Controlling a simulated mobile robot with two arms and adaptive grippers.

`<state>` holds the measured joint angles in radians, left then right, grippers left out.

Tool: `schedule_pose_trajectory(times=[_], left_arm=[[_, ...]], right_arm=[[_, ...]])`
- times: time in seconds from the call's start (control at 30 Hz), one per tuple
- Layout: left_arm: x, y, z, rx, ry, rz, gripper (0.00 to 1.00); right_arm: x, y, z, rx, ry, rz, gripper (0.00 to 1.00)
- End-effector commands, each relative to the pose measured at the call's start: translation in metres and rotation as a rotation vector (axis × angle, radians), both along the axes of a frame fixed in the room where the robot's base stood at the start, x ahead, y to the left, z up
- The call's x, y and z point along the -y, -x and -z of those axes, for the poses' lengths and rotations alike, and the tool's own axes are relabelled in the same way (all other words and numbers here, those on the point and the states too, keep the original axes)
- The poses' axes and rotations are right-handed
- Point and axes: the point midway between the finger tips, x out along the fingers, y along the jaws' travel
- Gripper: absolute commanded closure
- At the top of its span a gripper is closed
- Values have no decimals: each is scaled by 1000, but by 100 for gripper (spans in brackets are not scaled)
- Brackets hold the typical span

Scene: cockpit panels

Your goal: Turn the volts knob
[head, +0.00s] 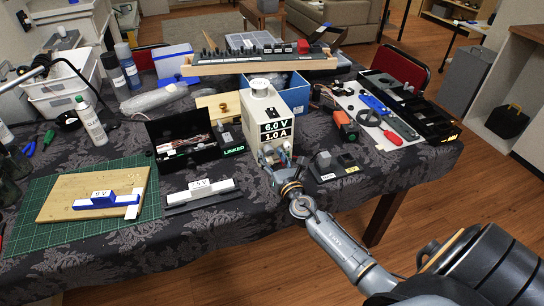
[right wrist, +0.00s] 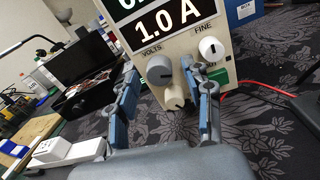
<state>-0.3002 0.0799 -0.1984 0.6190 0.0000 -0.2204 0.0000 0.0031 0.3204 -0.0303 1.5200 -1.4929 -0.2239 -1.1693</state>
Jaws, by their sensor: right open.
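The power supply (head: 262,108) is a cream box on the table, its display reading 6.0 V and 1.0 A. In the right wrist view, the grey volts knob (right wrist: 160,70) sits below the display (right wrist: 165,20), under the "VOLTS" label. A white fine knob (right wrist: 210,48) is to its right and a cream knob (right wrist: 175,100) below it. My right gripper (head: 273,160) is open in front of the panel. In the wrist view its fingers (right wrist: 162,88) stand either side of the volts knob; contact cannot be told. My left gripper is not in view.
An open black case (head: 183,143) stands left of the supply and a blue bin (head: 292,95) behind it. A small dark device (head: 335,165) sits to the right. Red cables (right wrist: 265,88) run right of the panel in the wrist view.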

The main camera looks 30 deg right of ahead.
Motion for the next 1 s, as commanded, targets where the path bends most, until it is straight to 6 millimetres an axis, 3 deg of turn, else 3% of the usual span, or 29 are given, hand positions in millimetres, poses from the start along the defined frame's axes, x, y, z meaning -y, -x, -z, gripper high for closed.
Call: schedule_pose_trajectory(times=[0.07, 0.3, 0.67, 1.0], left_arm=[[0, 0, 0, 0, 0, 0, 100], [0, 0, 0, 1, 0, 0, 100], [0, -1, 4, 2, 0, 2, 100], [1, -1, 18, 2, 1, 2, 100]], right_arm=[[0, 0, 0, 0, 0, 0, 49], [0, 0, 0, 0, 0, 0, 98], [0, 1, 1, 12, -49, -1, 100], [-1, 0, 2, 64, -257, 0, 100]])
